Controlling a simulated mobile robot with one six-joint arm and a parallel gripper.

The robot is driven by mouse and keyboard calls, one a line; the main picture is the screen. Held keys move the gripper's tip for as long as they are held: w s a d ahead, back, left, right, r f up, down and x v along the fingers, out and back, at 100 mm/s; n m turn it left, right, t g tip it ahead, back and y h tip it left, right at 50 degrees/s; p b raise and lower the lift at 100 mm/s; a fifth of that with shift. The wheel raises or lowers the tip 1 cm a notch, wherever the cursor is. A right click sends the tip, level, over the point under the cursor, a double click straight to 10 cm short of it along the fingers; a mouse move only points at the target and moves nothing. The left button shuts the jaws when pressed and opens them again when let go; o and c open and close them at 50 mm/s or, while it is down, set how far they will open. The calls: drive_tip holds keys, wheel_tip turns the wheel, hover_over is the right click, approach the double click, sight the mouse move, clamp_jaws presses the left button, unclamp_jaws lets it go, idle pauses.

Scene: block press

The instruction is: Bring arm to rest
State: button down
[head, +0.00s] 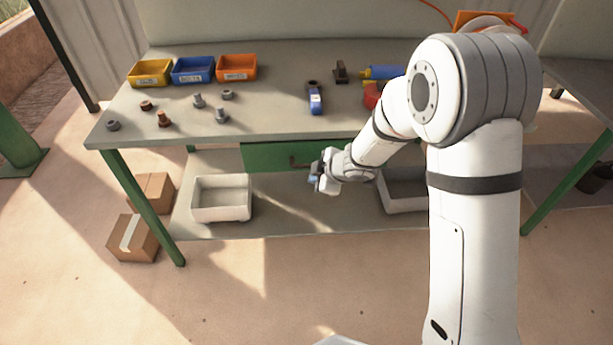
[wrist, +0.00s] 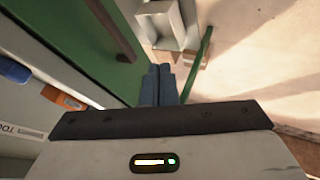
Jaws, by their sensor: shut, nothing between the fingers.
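My gripper (head: 317,179) is in front of the workbench (head: 270,115), below its top edge and near the green drawer (head: 265,157). In the wrist view its two blue-grey fingers (wrist: 158,88) are together with nothing between them. My arm reaches down and to the left from the shoulder at the right of the head view. The wrist view also shows the green drawer front (wrist: 75,40) close beside the fingers.
On the bench are yellow (head: 150,73), blue (head: 193,70) and orange (head: 237,67) bins, several bolts and nuts, and a blue-handled tool (head: 315,98). A white tray (head: 221,199) sits on the lower shelf. Cardboard boxes (head: 133,238) stand at left. Floor in front is clear.

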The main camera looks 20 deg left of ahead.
drive_tip(key=shift+v, duration=1.65)
drive_tip(key=w+d+r+m+t+h, duration=0.35)
drive_tip(key=d+r, duration=0.35)
drive_tip(key=d, duration=0.3)
drive_tip(key=s+d+r+m+h, duration=0.2)
drive_tip(key=d+r+m, duration=0.15)
drive_tip(key=d, duration=0.35)
drive_tip(key=s+d+r+m+h, duration=0.1)
drive_tip(key=d+r+m+h, duration=0.2)
drive_tip(key=d, duration=0.4)
drive_tip(key=s+d+r+m+g, duration=0.1)
drive_tip(key=s+d+m, duration=0.1)
drive_tip(key=s, duration=0.5)
drive_tip(key=s+d+r+m+g+y, duration=0.1)
drive_tip(key=s+d+m+g, duration=0.1)
drive_tip(key=s+m, duration=0.3)
drive_tip(key=s+d+r+m+g+p, duration=0.1)
drive_tip(key=s+d+m, duration=0.3)
drive_tip(key=s, duration=0.5)
drive_tip(key=shift+d+r+g, duration=0.15)
drive_tip(key=shift+r+g, duration=0.2)
drive_tip(key=shift+r, duration=0.15)
drive_tip(key=shift+s+y, duration=0.2)
drive_tip(key=shift+y, duration=0.05)
